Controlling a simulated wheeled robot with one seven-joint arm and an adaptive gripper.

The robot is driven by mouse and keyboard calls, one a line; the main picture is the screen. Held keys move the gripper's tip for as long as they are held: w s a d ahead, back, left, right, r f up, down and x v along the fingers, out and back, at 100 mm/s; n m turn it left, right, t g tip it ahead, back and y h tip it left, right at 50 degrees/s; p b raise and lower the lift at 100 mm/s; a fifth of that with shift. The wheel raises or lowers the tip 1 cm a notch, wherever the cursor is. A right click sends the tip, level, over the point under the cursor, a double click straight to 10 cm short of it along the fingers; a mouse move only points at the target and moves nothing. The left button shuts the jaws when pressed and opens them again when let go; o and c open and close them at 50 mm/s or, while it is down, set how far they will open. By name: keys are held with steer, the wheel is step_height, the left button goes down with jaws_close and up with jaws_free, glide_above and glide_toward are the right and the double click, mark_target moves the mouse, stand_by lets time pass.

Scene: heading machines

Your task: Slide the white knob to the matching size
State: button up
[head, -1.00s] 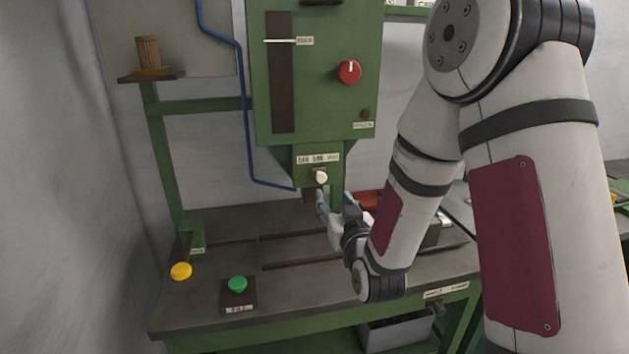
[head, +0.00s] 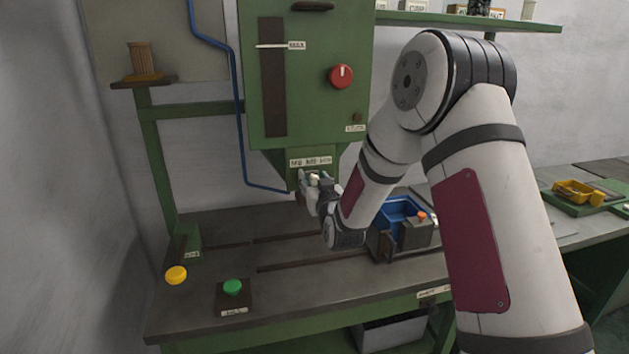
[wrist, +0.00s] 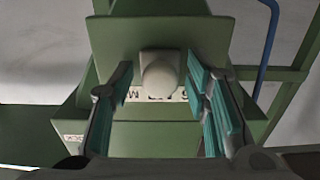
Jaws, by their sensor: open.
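The white knob (wrist: 160,70) sits on the front of the green machine's lower block, in front of a white label strip with dark lettering (head: 310,162). In the wrist view the knob lies centrally ahead, between the two teal-padded fingers of my gripper (wrist: 165,108). The fingers are spread, with a gap on each side of the knob. In the head view my gripper (head: 314,182) is up at the knob and partly covers it. The size markings on the label are partly hidden by the knob in the wrist view and too small to read.
The green machine (head: 350,110) carries a red dial (head: 341,76). A green button (head: 232,287) and a yellow button (head: 176,275) are at the bench front left. A blue cable (head: 240,130) runs down at left.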

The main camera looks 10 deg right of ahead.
mark_target(328, 172)
steer(key=shift+c, duration=0.3)
jaws_close()
steer(key=shift+d, duration=2.25)
steer(key=shift+o, duration=0.3)
jaws_free()
steer(key=shift+d, duration=0.15)
steer(key=shift+s, duration=0.15)
